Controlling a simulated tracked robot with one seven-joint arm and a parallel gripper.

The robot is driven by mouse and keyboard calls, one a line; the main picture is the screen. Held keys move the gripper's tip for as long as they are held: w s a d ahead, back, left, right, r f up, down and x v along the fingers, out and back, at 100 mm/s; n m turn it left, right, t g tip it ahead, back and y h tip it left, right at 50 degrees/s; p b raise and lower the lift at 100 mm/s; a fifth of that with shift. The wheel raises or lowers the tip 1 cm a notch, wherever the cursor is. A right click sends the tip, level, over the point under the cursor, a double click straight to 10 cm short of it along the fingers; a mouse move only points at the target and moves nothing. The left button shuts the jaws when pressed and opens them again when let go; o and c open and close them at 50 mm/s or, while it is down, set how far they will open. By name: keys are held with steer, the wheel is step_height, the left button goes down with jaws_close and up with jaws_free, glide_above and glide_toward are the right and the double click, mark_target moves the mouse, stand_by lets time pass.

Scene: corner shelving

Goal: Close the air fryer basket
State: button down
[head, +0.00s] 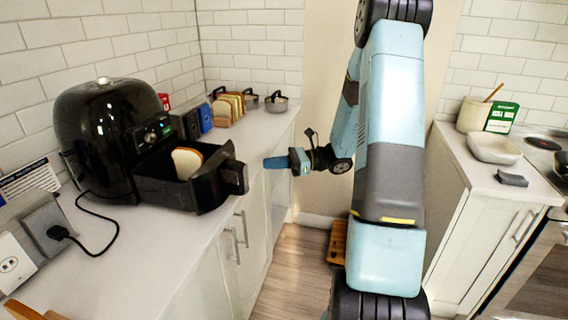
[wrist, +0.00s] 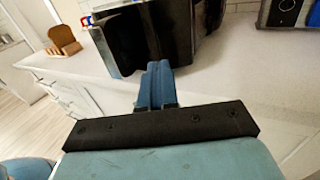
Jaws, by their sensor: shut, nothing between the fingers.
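The black air fryer (head: 105,135) stands on the left counter in the head view. Its basket (head: 180,185) is pulled out to the right, with a slice of bread (head: 187,161) inside. The basket's handle (head: 235,177) sticks out at its front. My gripper (head: 268,163) is shut and empty, to the right of the handle with a small gap in the head view. In the wrist view, the blue fingers (wrist: 157,68) are together, pointing at the dark basket front (wrist: 150,35). I cannot tell from that view whether they touch it.
A bread rack (head: 228,107) and pots (head: 276,102) stand farther back on the left counter (head: 150,250). A cord runs from the fryer to a wall outlet (head: 45,225). The right counter holds a white dish (head: 494,148). Open floor (head: 300,265) lies between the counters.

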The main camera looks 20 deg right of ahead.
steer(key=x, duration=0.7)
steer(key=shift+a, duration=0.3)
steer(key=shift+w, duration=0.1)
